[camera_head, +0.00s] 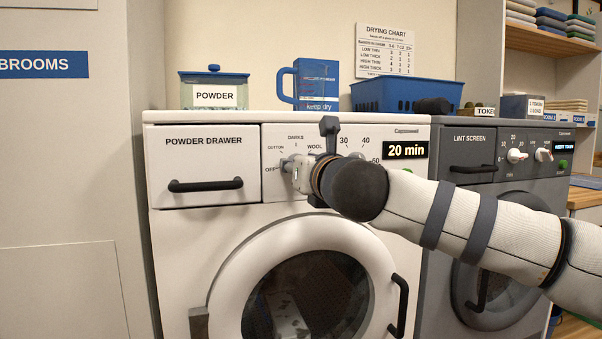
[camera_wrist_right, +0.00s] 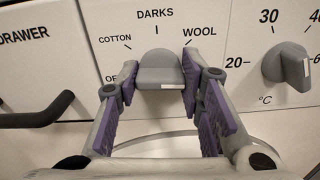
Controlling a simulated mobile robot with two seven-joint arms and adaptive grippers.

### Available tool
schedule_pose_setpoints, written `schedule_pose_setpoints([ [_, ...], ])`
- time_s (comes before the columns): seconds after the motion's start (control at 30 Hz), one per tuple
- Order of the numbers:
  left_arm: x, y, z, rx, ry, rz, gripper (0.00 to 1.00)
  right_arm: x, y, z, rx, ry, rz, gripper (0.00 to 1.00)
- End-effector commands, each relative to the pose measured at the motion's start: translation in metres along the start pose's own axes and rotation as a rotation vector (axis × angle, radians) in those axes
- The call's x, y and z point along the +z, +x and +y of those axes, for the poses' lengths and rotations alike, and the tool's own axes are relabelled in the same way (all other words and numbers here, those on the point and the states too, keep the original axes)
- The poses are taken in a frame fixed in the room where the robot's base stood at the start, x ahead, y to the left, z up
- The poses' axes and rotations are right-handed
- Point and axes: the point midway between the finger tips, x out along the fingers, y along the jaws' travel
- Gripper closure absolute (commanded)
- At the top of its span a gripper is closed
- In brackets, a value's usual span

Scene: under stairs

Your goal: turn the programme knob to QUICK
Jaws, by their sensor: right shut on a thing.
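The programme knob (camera_wrist_right: 158,68) is a grey knob on the white machine's front panel, with OFF, COTTON, DARKS and WOOL printed around it. A QUICK label cannot be seen; the right gripper covers part of the dial in the head view. My right gripper (camera_wrist_right: 160,82) is shut on the knob, with a purple-padded finger on each side. In the head view the right gripper (camera_head: 290,166) reaches the panel from the right. A white mark shows on the knob's lower edge; which label it points to cannot be told. My left gripper is not in view.
A temperature knob (camera_wrist_right: 288,63) sits to the right, and a display (camera_head: 406,150) reads 20 min. The powder drawer (camera_head: 205,167) is at left, with a black handle.

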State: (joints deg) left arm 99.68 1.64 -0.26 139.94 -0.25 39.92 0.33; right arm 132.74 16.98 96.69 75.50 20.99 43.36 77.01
Motion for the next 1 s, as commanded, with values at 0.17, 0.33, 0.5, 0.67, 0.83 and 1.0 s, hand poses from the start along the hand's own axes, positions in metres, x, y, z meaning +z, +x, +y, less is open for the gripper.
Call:
schedule_pose_setpoints([
  [0.17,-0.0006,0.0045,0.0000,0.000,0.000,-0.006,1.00,-0.0002,0.0001,-0.0003,-0.001,0.064,-0.001,0.93],
  [0.33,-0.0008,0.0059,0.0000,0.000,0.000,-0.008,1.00,0.0008,0.0000,-0.0002,0.000,0.096,-0.002,0.93],
  [0.5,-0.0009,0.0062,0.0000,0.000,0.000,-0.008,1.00,0.0015,-0.0001,-0.0002,0.000,0.107,-0.002,0.93],
  [0.67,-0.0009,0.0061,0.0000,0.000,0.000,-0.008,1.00,0.0017,-0.0002,-0.0001,0.000,0.108,-0.003,0.93],
  [0.83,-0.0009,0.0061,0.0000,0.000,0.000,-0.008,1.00,0.0017,-0.0002,-0.0002,0.000,0.108,-0.003,0.61],
  [1.0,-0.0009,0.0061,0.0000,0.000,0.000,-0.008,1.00,0.0012,-0.0001,-0.0002,0.000,0.107,-0.002,0.45],
])
